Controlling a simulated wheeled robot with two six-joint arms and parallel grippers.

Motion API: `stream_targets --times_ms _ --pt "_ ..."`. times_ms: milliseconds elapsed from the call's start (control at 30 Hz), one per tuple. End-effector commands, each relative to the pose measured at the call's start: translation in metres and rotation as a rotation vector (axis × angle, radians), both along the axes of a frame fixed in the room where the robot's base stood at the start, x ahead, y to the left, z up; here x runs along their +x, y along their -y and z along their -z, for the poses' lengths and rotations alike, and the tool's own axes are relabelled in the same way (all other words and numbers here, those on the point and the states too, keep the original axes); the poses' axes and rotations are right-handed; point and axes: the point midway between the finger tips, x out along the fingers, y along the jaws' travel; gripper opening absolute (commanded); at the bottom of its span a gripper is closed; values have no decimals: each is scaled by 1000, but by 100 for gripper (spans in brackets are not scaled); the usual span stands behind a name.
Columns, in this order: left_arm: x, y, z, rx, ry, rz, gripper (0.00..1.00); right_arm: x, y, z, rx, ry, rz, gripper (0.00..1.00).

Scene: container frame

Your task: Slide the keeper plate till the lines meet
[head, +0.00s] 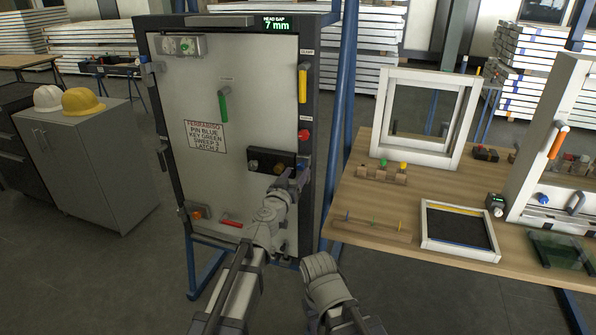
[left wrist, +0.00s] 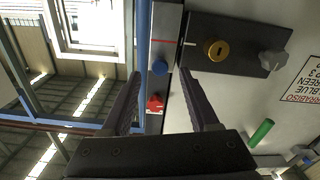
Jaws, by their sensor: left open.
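The keeper plate (left wrist: 166,25) is a grey strip on the frame edge, with a red line and a blue knob (left wrist: 159,66). Beside it, the black lock case (left wrist: 232,40) on the door bears a short white line, a brass cylinder and a grey knob. The red and white lines look close to level; I cannot tell whether they meet exactly. My left gripper (left wrist: 160,85) is open, its fingers spread on either side of the blue knob, with no clear contact visible. In the head view my left gripper (head: 297,178) covers the keeper area beside the lock case (head: 268,159). My right gripper is out of view.
The door (head: 230,80) stands in a dark frame with a display (head: 278,24) reading "HEAD GAP 7 mm". A red knob (left wrist: 155,103) sits close to the blue one. A yellow handle (head: 302,84) is higher on the frame. A wooden table (head: 380,205) stands right.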

Motion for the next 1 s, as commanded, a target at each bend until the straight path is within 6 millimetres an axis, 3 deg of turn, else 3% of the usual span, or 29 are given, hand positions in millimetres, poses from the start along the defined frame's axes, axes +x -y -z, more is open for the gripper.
stream_targets --times_ms 33,233,633,767,867,1000 --pt "-13 -4 0 0 0 0 61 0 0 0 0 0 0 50" --pt "-41 -13 0 0 0 -1 61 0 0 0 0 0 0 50" --pt "-46 -14 0 1 -1 5 61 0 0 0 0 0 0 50" --pt "-56 -5 6 22 -22 81 61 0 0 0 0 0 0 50" --pt "-76 9 25 62 -99 203 61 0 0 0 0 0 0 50" --pt "-116 14 79 147 -338 351 61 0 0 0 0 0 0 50"
